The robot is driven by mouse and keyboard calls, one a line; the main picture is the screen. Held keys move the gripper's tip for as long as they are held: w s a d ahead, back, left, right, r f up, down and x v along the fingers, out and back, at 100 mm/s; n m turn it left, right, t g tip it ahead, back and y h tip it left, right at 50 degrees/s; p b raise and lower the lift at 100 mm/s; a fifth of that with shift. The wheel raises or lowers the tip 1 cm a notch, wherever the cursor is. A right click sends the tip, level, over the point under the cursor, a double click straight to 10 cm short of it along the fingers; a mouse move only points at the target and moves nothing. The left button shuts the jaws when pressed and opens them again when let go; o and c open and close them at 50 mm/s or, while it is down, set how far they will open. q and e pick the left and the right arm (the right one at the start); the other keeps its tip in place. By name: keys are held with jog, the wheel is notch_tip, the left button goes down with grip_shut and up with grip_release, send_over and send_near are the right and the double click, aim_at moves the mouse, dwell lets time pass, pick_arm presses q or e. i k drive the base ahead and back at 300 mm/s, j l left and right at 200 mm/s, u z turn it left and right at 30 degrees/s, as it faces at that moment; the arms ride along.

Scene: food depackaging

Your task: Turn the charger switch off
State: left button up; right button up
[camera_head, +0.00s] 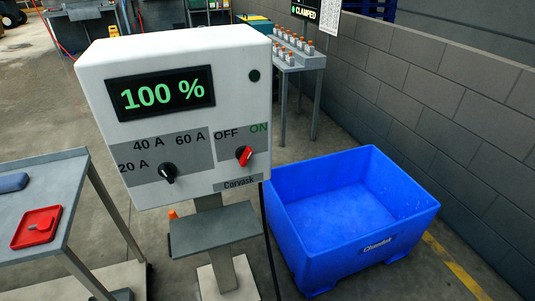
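The charger (225,90) is a white box on a stand, left of centre. Its dark display (161,93) reads "100 %" in green. The red charger switch (245,156) sits on a grey panel below the labels OFF and ON. It is tilted to the upper right, towards ON, which is lettered in green. A black current knob (168,173) sits left of it, among the labels 20 A, 40 A and 60 A; its exact setting is hard to tell. Neither of my grippers is in view.
A small grey shelf (214,231) juts out below the charger. An empty blue bin (350,250) stands to the right, near a grey block wall (440,110). A grey cart (62,185) with a red tray (24,240) stands at left. A table (310,62) with several orange-topped items is behind.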

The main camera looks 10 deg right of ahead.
aim_at(243, 153)
jog(key=i+l, duration=0.1)
jog(key=l, duration=0.5)
jog(key=i+l, duration=0.1)
jog(key=l, duration=0.55)
jog(key=i+l, duration=0.1)
jog(key=l, duration=0.5)
